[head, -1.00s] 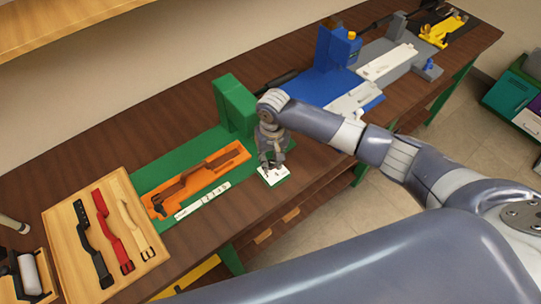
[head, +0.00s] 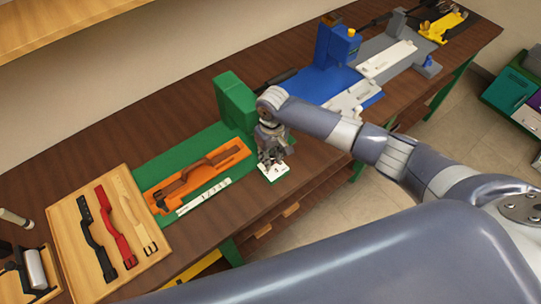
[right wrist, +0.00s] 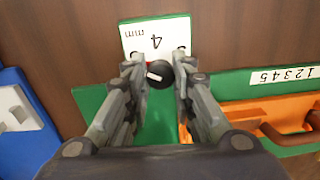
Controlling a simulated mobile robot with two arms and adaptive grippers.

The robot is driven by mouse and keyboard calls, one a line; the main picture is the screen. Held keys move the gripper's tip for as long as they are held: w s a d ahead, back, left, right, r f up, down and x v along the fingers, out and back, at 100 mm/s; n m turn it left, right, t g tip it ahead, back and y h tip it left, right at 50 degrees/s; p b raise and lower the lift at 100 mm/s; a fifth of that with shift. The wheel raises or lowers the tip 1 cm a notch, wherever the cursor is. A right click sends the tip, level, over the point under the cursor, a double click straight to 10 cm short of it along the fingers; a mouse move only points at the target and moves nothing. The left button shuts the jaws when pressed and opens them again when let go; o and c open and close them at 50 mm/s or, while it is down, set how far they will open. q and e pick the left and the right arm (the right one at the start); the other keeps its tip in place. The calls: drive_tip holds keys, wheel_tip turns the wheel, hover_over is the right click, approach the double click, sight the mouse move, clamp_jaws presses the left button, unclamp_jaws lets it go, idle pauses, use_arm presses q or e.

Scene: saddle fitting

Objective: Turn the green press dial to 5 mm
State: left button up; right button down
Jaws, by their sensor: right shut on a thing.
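The green press (head: 235,100) stands on its green base on the bench. At the base's front right corner is a white dial plate (head: 274,174), which in the right wrist view (right wrist: 156,40) reads "4" and "mm". The black dial knob (right wrist: 160,75) has a white pointer bar aimed left in that view, with a small red mark near its upper edge. My right gripper (right wrist: 153,76) is shut on the knob, a finger on each side; it also shows in the head view (head: 270,162). The fingers hide part of the plate. My left gripper is not in view.
An orange fixture (head: 200,175) holding a brown strap and a white number strip (head: 203,197) lie on the green base. A wooden board (head: 160,262) with several straps is at left. A blue press (head: 335,45) stands farther back. The bench front edge is close to the dial.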

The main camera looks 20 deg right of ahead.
drive_tip(key=c, duration=1.3)
unclamp_jaws()
drive_tip(key=shift+c, duration=0.2)
wheel_tip(320, 180, up, 12)
drive_tip(key=shift+d, duration=0.2)
